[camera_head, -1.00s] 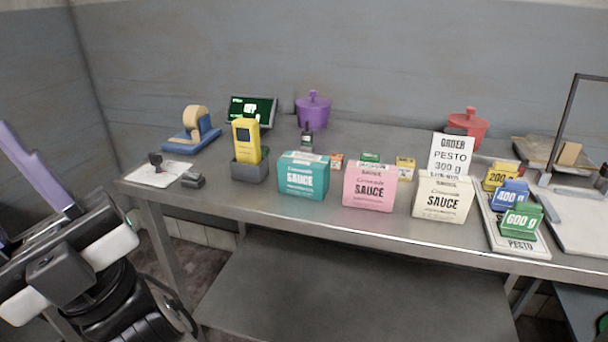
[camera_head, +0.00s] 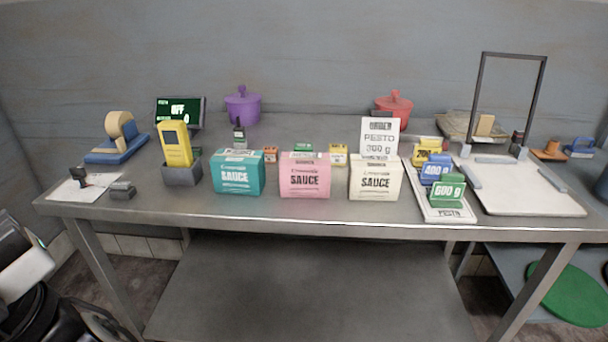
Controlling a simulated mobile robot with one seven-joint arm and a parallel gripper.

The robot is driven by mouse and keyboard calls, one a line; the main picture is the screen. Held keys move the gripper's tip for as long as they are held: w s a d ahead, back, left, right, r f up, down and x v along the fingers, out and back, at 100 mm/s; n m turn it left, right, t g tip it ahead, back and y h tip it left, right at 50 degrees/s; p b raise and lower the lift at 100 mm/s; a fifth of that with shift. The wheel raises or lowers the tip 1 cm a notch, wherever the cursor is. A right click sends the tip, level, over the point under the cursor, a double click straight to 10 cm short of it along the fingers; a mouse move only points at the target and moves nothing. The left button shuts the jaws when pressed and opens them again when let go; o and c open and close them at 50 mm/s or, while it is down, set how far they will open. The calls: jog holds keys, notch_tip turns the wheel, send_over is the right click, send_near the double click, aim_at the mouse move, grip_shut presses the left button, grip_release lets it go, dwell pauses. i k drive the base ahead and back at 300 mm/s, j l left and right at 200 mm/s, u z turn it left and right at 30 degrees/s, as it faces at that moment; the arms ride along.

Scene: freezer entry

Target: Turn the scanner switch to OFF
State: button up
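A yellow handheld scanner (camera_head: 175,145) stands upright in a dark grey holder (camera_head: 181,174) on the left part of the steel table. It has a small dark screen near its top. I cannot make out a switch or its position at this size. Behind it, a dark display (camera_head: 180,112) shows pale text on green that seems to read OFF. Parts of my arm show at the lower left edge, apart from the table's things. My gripper is not in view.
On the steel table (camera_head: 330,222), a teal (camera_head: 238,174), a pink (camera_head: 304,176) and a cream sauce box (camera_head: 375,179) stand right of the scanner. A stamp (camera_head: 79,177) and tape dispenser (camera_head: 118,140) are left. A black frame (camera_head: 479,85) rises at right.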

aim_at(78, 173)
jog(key=u, duration=1.25)
